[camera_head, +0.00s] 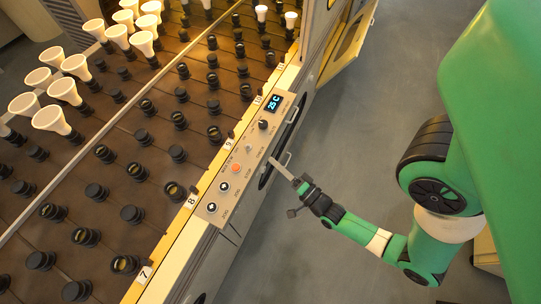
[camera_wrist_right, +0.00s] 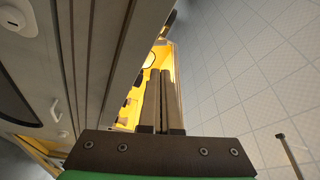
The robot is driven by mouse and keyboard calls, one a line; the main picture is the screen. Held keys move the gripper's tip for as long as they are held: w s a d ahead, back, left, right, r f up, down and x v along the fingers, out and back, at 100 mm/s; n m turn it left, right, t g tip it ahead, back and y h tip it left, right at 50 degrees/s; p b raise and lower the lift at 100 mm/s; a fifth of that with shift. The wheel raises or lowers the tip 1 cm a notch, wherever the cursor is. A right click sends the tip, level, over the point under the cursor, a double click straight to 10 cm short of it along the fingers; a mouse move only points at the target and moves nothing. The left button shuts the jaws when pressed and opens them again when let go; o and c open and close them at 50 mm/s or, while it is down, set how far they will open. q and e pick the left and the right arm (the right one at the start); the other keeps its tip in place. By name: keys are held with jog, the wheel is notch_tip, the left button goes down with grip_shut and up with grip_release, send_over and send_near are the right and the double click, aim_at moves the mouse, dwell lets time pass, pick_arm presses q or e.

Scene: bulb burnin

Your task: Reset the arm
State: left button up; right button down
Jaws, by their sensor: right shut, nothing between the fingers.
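My right gripper (camera_head: 271,160) is at the side of the burn-in rack, close to the lower edge of its control panel (camera_head: 240,158). Its two long fingers lie together, shut and empty. In the right wrist view the fingers (camera_wrist_right: 161,72) are side by side with only a thin dark line between them, pointing toward a lit yellow area. Whether the fingertips touch the rack's side cannot be told. My right arm reaches in from the right over the floor. My left gripper is in neither view.
The rack's deck (camera_head: 110,150) holds rows of dark sockets, with several white bulbs (camera_head: 50,119) at the upper left. The panel carries a display (camera_head: 273,102) reading 25 C, knobs and an orange button (camera_head: 236,168). An open yellow door (camera_head: 348,45) stands at the top. Grey floor (camera_head: 340,130) is clear.

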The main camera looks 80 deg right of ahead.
jog(key=shift+s+a, duration=0.2)
jog(key=shift+s, duration=0.05)
dwell(0.4)
